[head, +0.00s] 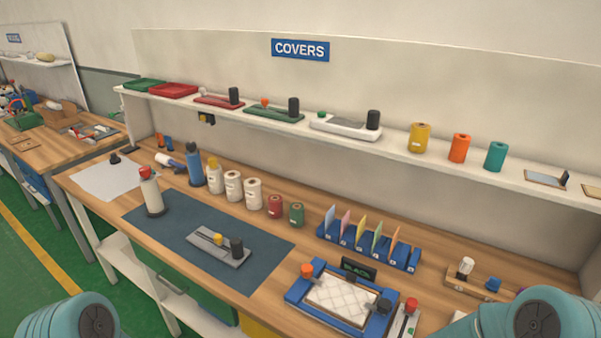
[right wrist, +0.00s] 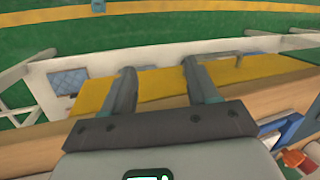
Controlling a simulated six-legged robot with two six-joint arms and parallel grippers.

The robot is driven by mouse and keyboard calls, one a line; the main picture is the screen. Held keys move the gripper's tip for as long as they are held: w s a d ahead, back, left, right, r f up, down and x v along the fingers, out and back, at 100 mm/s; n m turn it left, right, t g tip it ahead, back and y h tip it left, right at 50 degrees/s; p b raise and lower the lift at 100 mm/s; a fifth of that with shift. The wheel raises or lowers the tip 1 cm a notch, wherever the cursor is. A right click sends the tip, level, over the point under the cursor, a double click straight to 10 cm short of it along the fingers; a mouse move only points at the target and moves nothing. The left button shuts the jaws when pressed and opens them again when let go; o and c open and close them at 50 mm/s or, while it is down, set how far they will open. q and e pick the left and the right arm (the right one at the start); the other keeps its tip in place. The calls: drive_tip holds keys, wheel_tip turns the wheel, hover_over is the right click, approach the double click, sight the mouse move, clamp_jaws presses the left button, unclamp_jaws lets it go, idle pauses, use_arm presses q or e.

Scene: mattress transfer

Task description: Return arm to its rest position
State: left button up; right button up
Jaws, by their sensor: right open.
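My right gripper (right wrist: 157,86) shows in the right wrist view, its two fingers apart with nothing between them. It hangs over the front edge of the wooden workbench (right wrist: 160,108), with the green floor beyond. In the head view only a teal part of my right arm shows at the lower right corner, and the gripper is out of frame. A teal part of my left arm shows at the lower left corner. My left gripper is not in view.
A blue fixture (head: 293,294) with a white quilted pad (head: 341,301) stands near the right arm. A dark mat (head: 180,236) holds a grey tool (head: 208,250). Bottles and spools line the bench behind. A shelf (head: 270,122) under the COVERS sign (head: 300,50) runs above.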

drive_tip(key=s+a+f+n, duration=0.1)
drive_tip(key=s+a+f, duration=0.1)
drive_tip(key=s, duration=0.4)
drive_tip(key=s+a+f+n, duration=0.1)
drive_tip(key=s+f, duration=0.2)
drive_tip(key=s, duration=0.4)
use_arm(q)
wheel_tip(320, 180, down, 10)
drive_tip(key=b, duration=1)
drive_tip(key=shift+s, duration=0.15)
use_arm(e)
wheel_tip(320, 180, down, 10)
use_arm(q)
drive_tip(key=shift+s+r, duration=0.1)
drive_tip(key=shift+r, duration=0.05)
use_arm(e)
drive_tip(key=shift+r, duration=0.1)
drive_tip(key=shift+w, duration=0.1)
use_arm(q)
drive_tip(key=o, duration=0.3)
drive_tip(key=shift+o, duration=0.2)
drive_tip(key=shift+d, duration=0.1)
